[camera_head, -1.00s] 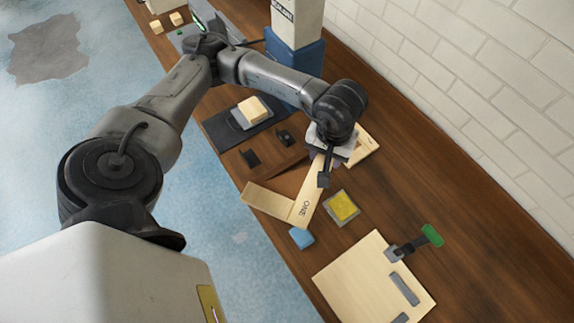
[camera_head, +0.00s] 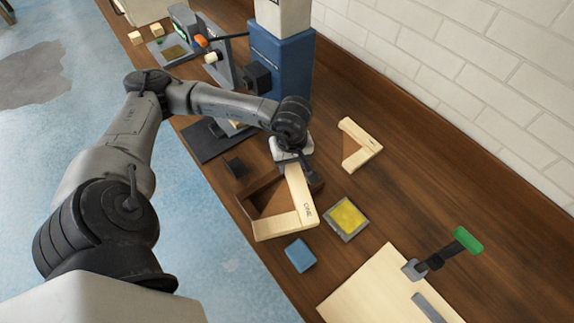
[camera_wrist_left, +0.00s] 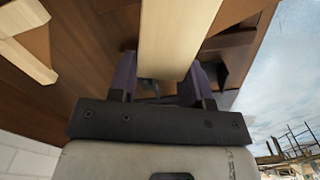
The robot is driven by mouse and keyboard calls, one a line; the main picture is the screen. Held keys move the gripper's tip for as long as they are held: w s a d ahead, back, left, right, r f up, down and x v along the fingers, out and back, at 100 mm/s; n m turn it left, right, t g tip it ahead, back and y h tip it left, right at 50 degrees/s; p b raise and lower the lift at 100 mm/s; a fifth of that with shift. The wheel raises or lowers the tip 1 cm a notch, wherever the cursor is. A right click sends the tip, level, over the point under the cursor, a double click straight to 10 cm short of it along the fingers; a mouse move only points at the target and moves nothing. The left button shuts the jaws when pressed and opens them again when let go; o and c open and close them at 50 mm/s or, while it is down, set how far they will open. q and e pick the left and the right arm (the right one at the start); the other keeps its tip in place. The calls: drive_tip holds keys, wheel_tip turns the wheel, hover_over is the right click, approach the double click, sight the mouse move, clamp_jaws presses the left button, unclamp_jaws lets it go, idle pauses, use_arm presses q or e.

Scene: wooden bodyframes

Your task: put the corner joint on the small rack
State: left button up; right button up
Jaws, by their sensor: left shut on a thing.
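The pale wooden corner joint (camera_head: 299,196) is an L-shaped piece with dark lettering on one arm. My left gripper (camera_head: 300,172) is shut on the end of that arm. In the left wrist view the joint's pale bar (camera_wrist_left: 178,35) runs between the two fingers (camera_wrist_left: 160,88). A dark brown wooden stand, apparently the small rack (camera_head: 262,188), shows behind and inside the L. The joint overlaps it in the head view; I cannot tell whether they touch. My right gripper is not in view.
A second pale wooden corner piece (camera_head: 372,146) lies to the right. A yellow pad in a grey frame (camera_head: 346,218), a blue block (camera_head: 300,255) and a pale board (camera_head: 375,290) with a green-handled clamp (camera_head: 467,240) lie nearer. A blue machine column (camera_head: 281,62) stands behind.

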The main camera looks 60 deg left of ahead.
use_arm(q)
drive_tip(key=w+a+f, duration=0.1)
drive_tip(key=a, duration=0.1)
drive_tip(key=w+a+f, duration=0.1)
drive_tip(key=a+f, duration=0.1)
drive_tip(key=w+a+f, duration=0.1)
drive_tip(key=a, duration=0.2)
drive_tip(key=shift+w+a+f, duration=0.1)
drive_tip(key=shift+w+f, duration=0.3)
drive_tip(key=shift+f, duration=2.1)
drive_tip(key=shift+f, duration=0.15)
drive_tip(key=o, duration=1.1)
drive_tip(key=shift+c, duration=0.2)
